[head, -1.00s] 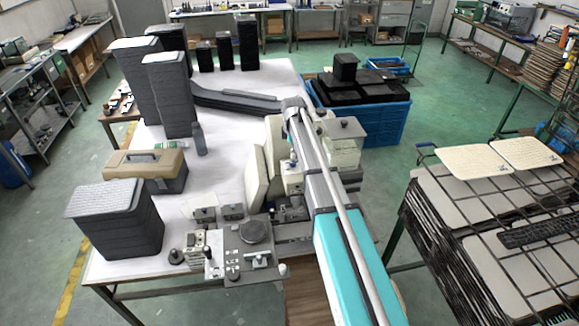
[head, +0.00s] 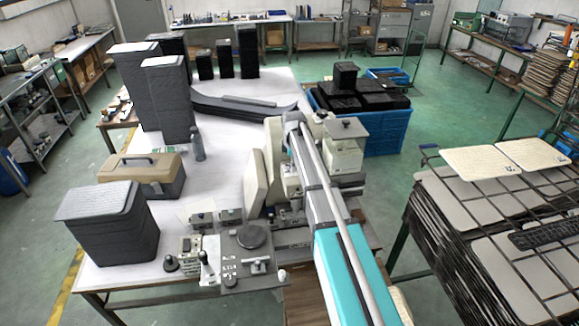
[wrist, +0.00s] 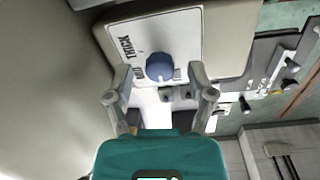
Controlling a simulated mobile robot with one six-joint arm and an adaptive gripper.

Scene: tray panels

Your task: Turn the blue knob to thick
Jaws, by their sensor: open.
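The blue knob (wrist: 159,67) shows in the wrist view on a white label plate (wrist: 185,30) of a beige machine panel. The word THICK is printed sideways to the knob's upper left, with smaller marks on both sides of the knob. I cannot tell which mark the knob points to. My gripper (wrist: 160,76) is open, with one finger to the left and one to the right of the knob. Nothing is clearly held, and I cannot tell whether either finger touches the knob. In the head view I cannot make out the knob or my fingertips.
A control plate with a round black disc (head: 252,236) stands at the table's front. A brown toolbox (head: 143,172) and black stacks (head: 108,222) are on the left. A blue crate (head: 388,132) and a wire rack (head: 480,225) stand right of the table.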

